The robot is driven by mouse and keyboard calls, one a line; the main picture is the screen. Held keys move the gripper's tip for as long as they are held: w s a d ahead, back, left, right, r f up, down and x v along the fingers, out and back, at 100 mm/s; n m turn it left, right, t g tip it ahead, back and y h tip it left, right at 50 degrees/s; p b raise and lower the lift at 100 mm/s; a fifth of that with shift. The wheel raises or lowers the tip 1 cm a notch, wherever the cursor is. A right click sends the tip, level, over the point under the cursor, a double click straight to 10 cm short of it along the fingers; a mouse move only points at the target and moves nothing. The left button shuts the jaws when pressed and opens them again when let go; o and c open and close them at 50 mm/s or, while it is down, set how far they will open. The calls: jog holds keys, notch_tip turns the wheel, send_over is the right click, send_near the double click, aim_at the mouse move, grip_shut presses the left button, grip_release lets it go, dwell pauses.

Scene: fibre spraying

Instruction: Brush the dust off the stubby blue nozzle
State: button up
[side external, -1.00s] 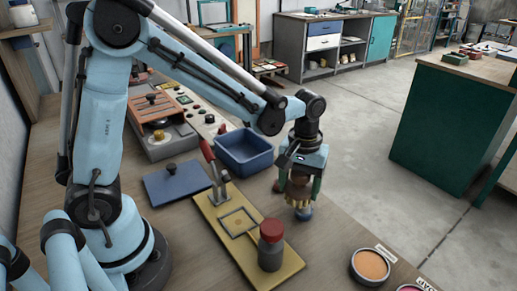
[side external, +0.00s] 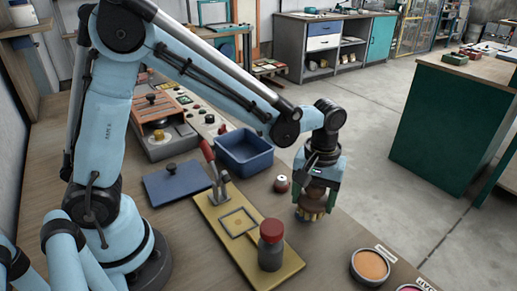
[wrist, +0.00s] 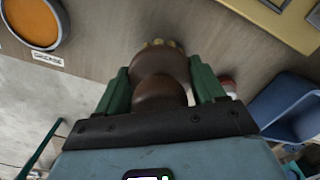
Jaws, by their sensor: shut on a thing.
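My gripper (side external: 318,185) is shut on a brown brush (side external: 312,202), with its short tan bristles pointing down close to the bench top. In the wrist view the brush's rounded brown body (wrist: 160,85) sits between the two green fingers (wrist: 160,92), with bristle tips at its far end. A small blue-grey patch (side external: 299,211) shows low beside the bristles on the left. It may be the stubby blue nozzle, mostly hidden by the brush; I cannot tell whether they touch. In the wrist view the nozzle is not visible.
A small dark-red round thing with a pale top (side external: 282,183) stands left of the brush. A blue bin (side external: 244,152), a yellow board (side external: 215,213) with a clamp, a red-lidded jar (side external: 270,247) and an orange-filled dish (side external: 370,266) are nearby. The bench edge lies close on the right.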

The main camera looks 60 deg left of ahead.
jog(key=shift+s+d+r, duration=0.1)
jog(key=shift+d+r, duration=0.05)
jog(key=shift+r, duration=1.3)
jog(key=shift+d+r, duration=0.1)
jog(key=shift+r, duration=1.35)
jog(key=shift+r, duration=1.5)
jog(key=s+d+f+m, duration=0.1)
jog(key=s+d+m, duration=0.8)
jog(key=d, duration=0.3)
jog(key=w+a+f, duration=0.2)
jog(key=w, duration=0.1)
jog(key=w+a+f, duration=0.2)
jog(key=w, duration=0.1)
jog(key=w+a+f, duration=0.2)
jog(key=w+f, duration=0.1)
jog(key=shift+w, duration=0.25)
jog(key=shift+a+f, duration=0.1)
jog(key=shift+f, duration=1.9)
jog(key=shift+f, duration=0.1)
